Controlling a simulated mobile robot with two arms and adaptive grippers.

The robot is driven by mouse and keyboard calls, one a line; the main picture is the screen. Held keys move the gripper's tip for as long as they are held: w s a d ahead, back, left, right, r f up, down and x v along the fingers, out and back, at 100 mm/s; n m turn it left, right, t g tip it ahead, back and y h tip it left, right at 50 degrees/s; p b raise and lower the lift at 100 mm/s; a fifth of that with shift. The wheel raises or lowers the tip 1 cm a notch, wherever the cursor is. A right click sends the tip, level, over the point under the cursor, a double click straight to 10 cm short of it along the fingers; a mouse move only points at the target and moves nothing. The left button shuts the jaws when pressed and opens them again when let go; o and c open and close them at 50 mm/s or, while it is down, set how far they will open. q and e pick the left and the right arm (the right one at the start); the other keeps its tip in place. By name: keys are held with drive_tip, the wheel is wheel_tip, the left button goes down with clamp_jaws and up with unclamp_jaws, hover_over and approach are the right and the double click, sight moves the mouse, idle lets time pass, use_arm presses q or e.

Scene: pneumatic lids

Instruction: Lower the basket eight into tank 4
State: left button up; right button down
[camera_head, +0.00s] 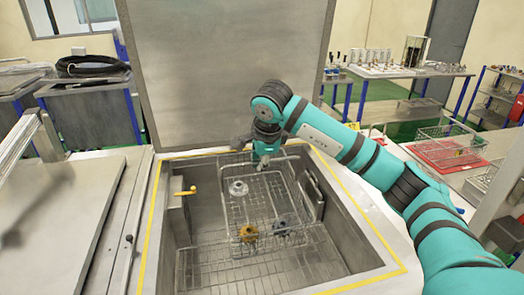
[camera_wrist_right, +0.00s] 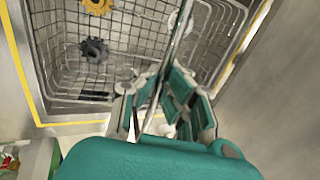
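The wire basket (camera_head: 262,207) hangs inside the open tank (camera_head: 190,240), over the wire grid at its bottom. It holds a pale metal part (camera_head: 238,188), an orange gear (camera_head: 249,233) and a dark gear (camera_head: 281,227). My right gripper (camera_head: 265,160) is at the basket's far end, on its handle. In the right wrist view the fingers (camera_wrist_right: 157,105) close around a thin metal rod of the handle, with the basket mesh (camera_wrist_right: 140,40) beyond. I cannot tell whether the basket touches the grid. My left gripper is not in view.
The tank's lid (camera_head: 230,70) stands open behind it. A yellow-handled fitting (camera_head: 186,191) sits on the tank's left wall. A closed lid (camera_head: 60,220) lies at left. Another wire basket (camera_head: 447,143) stands on a red tray (camera_head: 435,157) at right.

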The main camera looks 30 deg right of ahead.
drive_tip(key=f+g+p, duration=0.1)
drive_tip(key=f+p, duration=0.1)
drive_tip(key=p, duration=0.1)
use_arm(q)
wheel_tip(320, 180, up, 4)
use_arm(e)
drive_tip(key=b, duration=0.7)
approach(261, 213)
drive_tip(key=shift+x, duration=3.3)
use_arm(q)
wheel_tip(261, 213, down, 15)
drive_tip(key=b, duration=0.8)
drive_tip(key=shift+b, duration=0.3)
use_arm(e)
wheel_tip(261, 213, down, 11)
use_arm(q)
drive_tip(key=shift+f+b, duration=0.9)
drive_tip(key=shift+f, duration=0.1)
use_arm(e)
drive_tip(key=shift+s+f, duration=0.15)
drive_tip(key=shift+f, duration=1)
